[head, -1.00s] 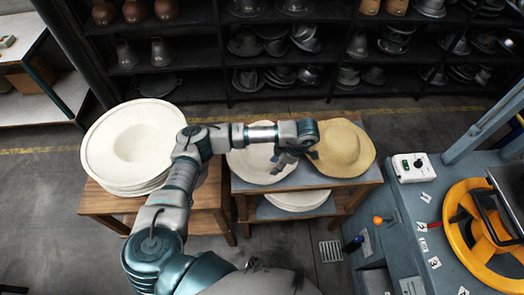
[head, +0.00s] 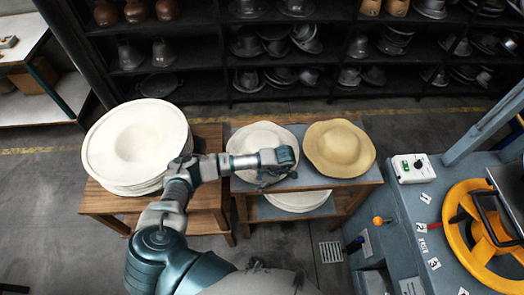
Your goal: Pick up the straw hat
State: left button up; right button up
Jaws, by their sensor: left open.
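The tan straw hat (head: 339,148) lies at the right end of the top of a small wooden table with a grey surface. It is fully in view, and nothing touches it from above. My left gripper (head: 268,183) is open and empty, to the left of the straw hat and apart from it. It is over the near side of a white hat (head: 262,139) and hides part of it. My right gripper is not in view.
A stack of large white hats (head: 135,142) stands on a wooden table at left. More white hats (head: 297,200) lie on the lower shelf. A blue-grey machine with a yellow wheel (head: 455,235) stands at right. Dark shelves with metal moulds (head: 250,45) line the back.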

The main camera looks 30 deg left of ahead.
pick_arm(q)
jog(key=shift+d, duration=0.2)
jog(key=shift+c, duration=0.4)
jog(key=shift+d, duration=0.1)
grip_shut()
